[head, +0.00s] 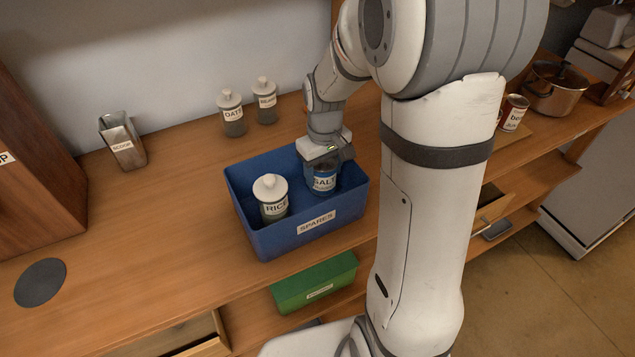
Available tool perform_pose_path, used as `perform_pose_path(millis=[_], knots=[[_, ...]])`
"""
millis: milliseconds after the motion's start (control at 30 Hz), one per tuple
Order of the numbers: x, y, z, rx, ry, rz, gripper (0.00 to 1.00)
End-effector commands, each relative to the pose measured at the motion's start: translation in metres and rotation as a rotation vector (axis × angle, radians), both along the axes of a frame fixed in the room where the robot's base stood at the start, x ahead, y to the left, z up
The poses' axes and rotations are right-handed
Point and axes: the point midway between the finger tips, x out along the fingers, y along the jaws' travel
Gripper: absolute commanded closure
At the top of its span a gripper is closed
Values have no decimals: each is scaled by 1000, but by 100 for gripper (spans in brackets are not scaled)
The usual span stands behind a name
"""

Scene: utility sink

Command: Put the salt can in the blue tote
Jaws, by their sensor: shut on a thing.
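The blue tote (262,238), labelled SPARES, stands on the wooden counter. The salt can (324,181), with a blue SALT label, is inside the right part of the tote's opening. My gripper (326,160) points down from above and is shut on the top of the can. The can looks upright. Its lower end is hidden in the tote, so I cannot tell whether it touches the tote floor. A white-lidded RICE jar (272,197) stands in the left part of the same tote, apart from the can.
Two lidded jars, one labelled OATS (232,113) and another (265,100), stand behind the tote. A metal scoop holder (122,142) is at the left. A green bin (315,283) sits below the counter. A can (513,112) and a pot (555,90) are at the right. The left counter has free room.

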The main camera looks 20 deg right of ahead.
Motion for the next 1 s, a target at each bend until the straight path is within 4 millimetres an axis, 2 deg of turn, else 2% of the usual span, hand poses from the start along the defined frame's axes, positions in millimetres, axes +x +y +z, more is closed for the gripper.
perform_pose_path(millis=[333,733,767,1000], knots=[[0,1,-40,0,1,1,74],[0,1,-47,0,-1,2,74],[0,1,-46,0,-1,2,41],[0,1,-45,0,-1,2,21]])
